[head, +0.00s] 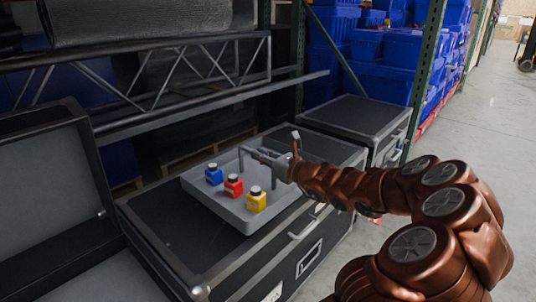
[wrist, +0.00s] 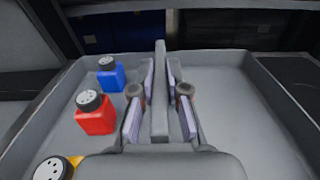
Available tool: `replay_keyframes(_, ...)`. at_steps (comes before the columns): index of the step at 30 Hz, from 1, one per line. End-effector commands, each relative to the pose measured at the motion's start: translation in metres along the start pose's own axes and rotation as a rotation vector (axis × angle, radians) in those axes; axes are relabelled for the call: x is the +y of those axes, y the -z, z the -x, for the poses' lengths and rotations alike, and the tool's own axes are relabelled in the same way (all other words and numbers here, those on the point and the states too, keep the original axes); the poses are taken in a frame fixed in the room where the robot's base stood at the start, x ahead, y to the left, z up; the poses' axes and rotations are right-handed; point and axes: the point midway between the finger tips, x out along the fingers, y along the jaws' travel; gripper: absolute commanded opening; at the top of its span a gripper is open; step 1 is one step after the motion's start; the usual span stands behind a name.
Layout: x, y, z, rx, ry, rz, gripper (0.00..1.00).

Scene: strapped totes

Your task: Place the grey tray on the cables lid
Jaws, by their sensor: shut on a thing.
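The grey tray (head: 222,214) is a shallow open box with an upright central handle (wrist: 160,95). It holds a blue bottle (head: 213,174), a red bottle (head: 233,185) and a yellow bottle (head: 256,199), all upright and on one side of the handle. My gripper (head: 264,156) is shut on the handle, a finger on each side. The tray is over the black lid of the middle case (head: 150,232); I cannot tell whether it touches it or hangs just above. No label reading "cables" can be made out, so I cannot tell which lid that is.
Another closed black case (head: 350,122) stands behind, its lid bare. An open case (head: 50,165) with a raised lid is at the left. A metal rack beam (head: 190,75) runs close above the back of the cases. Blue totes (head: 365,47) fill the shelf behind; clear floor lies right.

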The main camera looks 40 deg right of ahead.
Motion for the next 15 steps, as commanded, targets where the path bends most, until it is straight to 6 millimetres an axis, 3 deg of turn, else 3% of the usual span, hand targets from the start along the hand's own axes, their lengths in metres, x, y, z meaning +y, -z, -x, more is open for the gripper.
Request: replay_keyframes(15,-0.064,0.009,-0.037,0.001,-0.001,0.001,0.00)
